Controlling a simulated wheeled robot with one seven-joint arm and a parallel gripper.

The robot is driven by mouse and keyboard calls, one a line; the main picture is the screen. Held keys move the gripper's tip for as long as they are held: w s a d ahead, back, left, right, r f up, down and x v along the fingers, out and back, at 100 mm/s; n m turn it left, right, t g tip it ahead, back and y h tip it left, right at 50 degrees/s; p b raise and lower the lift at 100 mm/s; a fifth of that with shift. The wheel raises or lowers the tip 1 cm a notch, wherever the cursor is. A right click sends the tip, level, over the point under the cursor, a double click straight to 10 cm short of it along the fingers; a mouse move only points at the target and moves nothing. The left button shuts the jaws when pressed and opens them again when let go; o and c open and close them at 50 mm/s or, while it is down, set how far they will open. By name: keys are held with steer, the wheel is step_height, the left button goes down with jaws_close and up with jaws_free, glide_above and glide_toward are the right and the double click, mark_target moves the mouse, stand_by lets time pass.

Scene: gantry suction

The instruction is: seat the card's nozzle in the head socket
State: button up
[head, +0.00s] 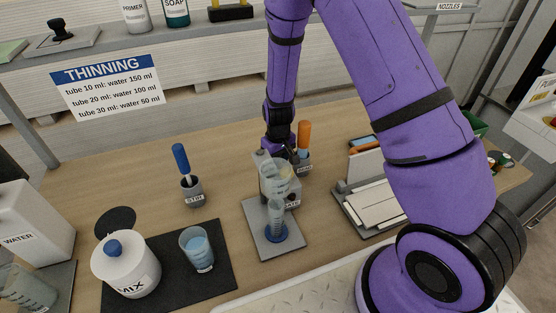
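A shelf label reading NOZZLES (450,6) is at the top right edge of the head view; I cannot make out any nozzle there. No head socket can be made out, and no nozzle card can be identified. Below the cup, a clear graduated tube (275,220) with a blue foot stands on a grey plate (258,238).
A white MIX jar (124,268) and a cup of blue liquid (197,250) stand on a dark mat (222,272). A STIR holder (192,192) is behind them. A rack with white sheets (372,206) is at right. A WATER container (30,225) is far left.

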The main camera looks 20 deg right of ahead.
steer(key=shift+r, duration=0.15)
jaws_close()
step_height(320, 180, up, 17)
steer(key=w+d+f+m, duration=0.3)
steer(key=w+d+f, duration=0.4)
steer(key=w+f, duration=0.1)
steer(key=shift+w+f, duration=0.3)
steer(key=shift+w, duration=0.2)
steer(key=shift+d, duration=0.2)
